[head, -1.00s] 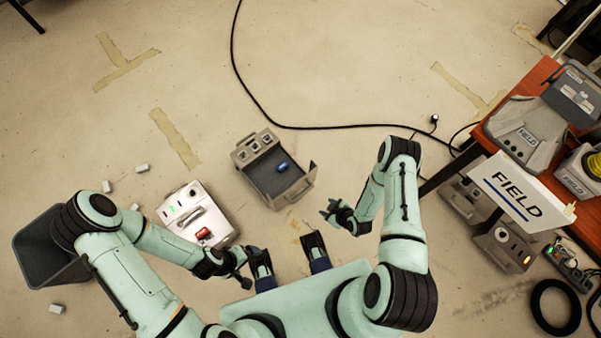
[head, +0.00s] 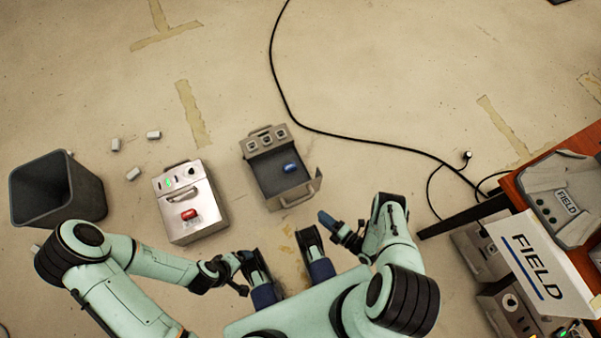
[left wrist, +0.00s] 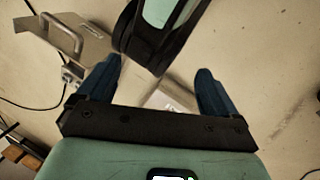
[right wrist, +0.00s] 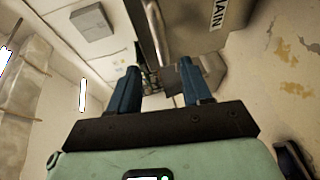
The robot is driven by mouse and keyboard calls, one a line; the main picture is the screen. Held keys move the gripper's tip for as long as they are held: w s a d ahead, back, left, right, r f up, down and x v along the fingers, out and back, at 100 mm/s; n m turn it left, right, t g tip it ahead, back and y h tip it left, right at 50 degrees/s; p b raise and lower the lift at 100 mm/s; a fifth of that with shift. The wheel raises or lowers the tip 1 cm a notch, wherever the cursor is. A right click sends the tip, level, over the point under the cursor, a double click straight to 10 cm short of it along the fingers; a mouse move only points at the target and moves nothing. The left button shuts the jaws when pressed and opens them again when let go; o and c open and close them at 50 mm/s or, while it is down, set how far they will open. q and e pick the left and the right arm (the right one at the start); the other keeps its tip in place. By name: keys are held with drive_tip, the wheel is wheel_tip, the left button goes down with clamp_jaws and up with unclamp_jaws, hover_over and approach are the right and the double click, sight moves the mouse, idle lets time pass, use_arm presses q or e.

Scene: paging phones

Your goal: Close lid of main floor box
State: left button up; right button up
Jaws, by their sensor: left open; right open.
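A grey box (head: 267,184) stands open on the floor, with three round fittings on its back panel, a handle at the front and a blue piece (head: 291,168) inside. A thin upright flap (head: 317,183) stands at its right side; I cannot tell if it is the lid. In the right wrist view a grey box wall (right wrist: 194,32) carries a label ending in "AIN". My right gripper (head: 340,228) is open and empty, just right of and nearer than the box. My left gripper (head: 240,268) is open and empty, nearer and left of it.
A lighter box (head: 184,216) with a red piece stands left of the open one. A dark bin (head: 59,190) and several small white blocks (head: 133,174) lie further left. A black cable (head: 355,137) crosses the floor. An orange table (head: 520,200) with a FIELD sign (head: 531,262) is at right.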

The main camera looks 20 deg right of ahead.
sight(301, 199)
use_arm(q)
drive_tip(key=shift+t+y, duration=0.3)
drive_tip(key=shift+t, duration=0.3)
drive_tip(key=w+f, duration=0.1)
drive_tip(key=w+a+f+b, duration=0.2)
drive_tip(key=w, duration=0.1)
use_arm(e)
drive_tip(key=x, duration=1.2)
drive_tip(key=shift+w, duration=0.2)
clamp_jaws()
use_arm(q)
drive_tip(key=shift+s+r, duration=0.1)
